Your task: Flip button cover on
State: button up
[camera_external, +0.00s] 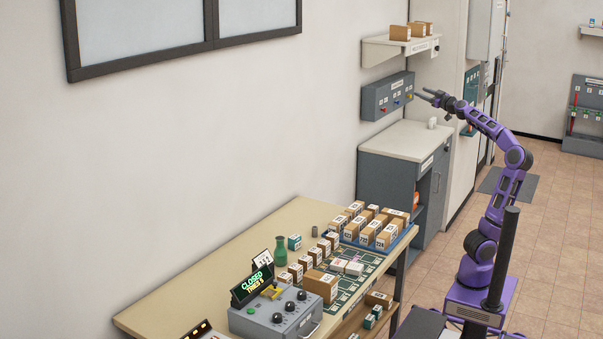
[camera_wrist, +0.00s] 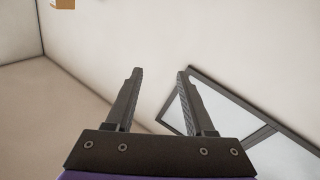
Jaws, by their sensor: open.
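A grey wall box (camera_external: 376,99) with a row of small coloured buttons hangs above the grey cabinet. Any cover on those buttons is too small to make out. My gripper (camera_external: 421,94) is just right of the box, its fingers pointing toward it; I cannot tell whether they touch it. In the wrist view my gripper (camera_wrist: 160,72) is open with nothing between the fingers, and the box does not show. A grey control box (camera_external: 275,316) with knobs and a yellow part (camera_external: 271,292) stands on the table; I cannot tell whether that part is a cover.
A shelf (camera_external: 378,52) with small cartons is above the wall box. The cabinet's pale top (camera_external: 405,142) is below it, mostly clear, with a small white object (camera_external: 432,122). The long table (camera_external: 210,285) holds several parcels and a lit sign (camera_external: 252,285). The tiled floor at right is open.

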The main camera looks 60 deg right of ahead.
jog(key=s+d+r+m+g+h, duration=0.2)
jog(key=s+d+r+h, duration=0.6)
jog(key=r, duration=0.4)
jog(key=w+a+r+m+t+y, duration=0.1)
jog(key=w+a+r+t+y, duration=0.1)
jog(key=w+a, duration=0.65)
jog(key=w+a+r+m+t+y, duration=0.25)
jog(key=w+a, duration=0.25)
jog(key=a, duration=0.6)
jog(key=w+a+f+y, duration=0.5)
jog(key=w+a+f, duration=0.1)
jog(key=a, duration=0.4)
jog(key=w+a+f+y, duration=0.5)
jog(key=w+a+f, duration=0.1)
jog(key=a, duration=0.4)
jog(key=w+a+f+m+g+y, duration=0.3)
jog(key=w+a+f+g+y, duration=0.15)
jog(key=a+f, duration=0.85)
jog(key=m+g+y, duration=0.9)
jog(key=m+g, duration=0.2)
jog(key=m, duration=0.2)
send_near(275, 283)
jog(key=x, duration=0.6)
jog(key=shift+s, duration=0.1)
jog(key=shift+w+a+f, duration=0.25)
jog(key=shift+a+f, duration=0.05)
jog(key=shift+a, duration=0.3)
